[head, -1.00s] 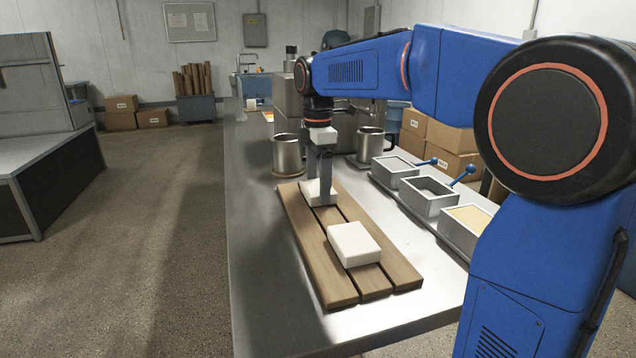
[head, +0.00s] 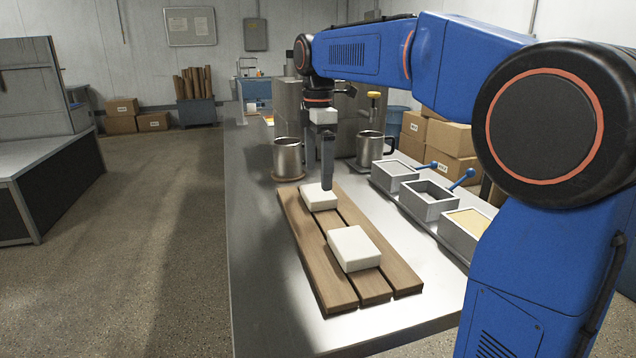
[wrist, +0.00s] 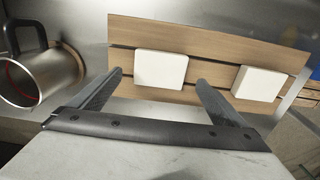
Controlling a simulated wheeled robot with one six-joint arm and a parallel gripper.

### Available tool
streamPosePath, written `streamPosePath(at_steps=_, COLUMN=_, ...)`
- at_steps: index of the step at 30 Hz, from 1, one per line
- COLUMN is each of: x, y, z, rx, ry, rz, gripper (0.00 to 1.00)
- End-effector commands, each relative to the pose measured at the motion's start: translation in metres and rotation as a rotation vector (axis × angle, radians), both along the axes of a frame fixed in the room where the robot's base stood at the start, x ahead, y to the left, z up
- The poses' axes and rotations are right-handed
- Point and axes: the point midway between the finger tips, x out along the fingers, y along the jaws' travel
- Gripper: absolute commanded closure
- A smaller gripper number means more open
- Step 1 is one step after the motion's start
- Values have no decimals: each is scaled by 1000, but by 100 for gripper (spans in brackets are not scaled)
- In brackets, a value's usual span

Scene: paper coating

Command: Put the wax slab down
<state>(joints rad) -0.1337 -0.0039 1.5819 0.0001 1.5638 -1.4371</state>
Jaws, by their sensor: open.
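Two white wax slabs lie flat on a slatted wooden board (head: 313,258). The far slab (head: 318,197) is near the board's back end, and the near slab (head: 353,248) is at its middle front. My gripper (head: 325,180) is above the far slab, its fingers pointing down, open and empty. In the wrist view my gripper's fingers (wrist: 158,82) are spread apart. The far slab (wrist: 160,69) lies beyond the fingertips, apart from them, and the near slab (wrist: 258,83) is to the right.
Two metal mugs, one left (head: 288,156) and one right (head: 370,147), stand behind the board. A row of open metal trays (head: 428,199) with blue-knobbed handles lines the right side. Bare steel tabletop (head: 258,270) is free to the left.

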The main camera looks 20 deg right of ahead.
Motion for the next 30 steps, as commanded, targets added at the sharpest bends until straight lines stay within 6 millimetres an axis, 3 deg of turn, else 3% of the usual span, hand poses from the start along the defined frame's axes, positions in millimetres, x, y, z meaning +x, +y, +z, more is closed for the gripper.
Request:
streamPosePath(at_steps=6, x=1, y=0, z=40, rx=0, ry=-2, rz=0, gripper=4)
streamPosePath(at_steps=12, x=1, y=0, z=62, rx=0, ry=-1, rz=0, gripper=4)
streamPosePath(at_steps=30, x=0, y=0, z=68, rx=0, ry=0, rz=0, gripper=4)
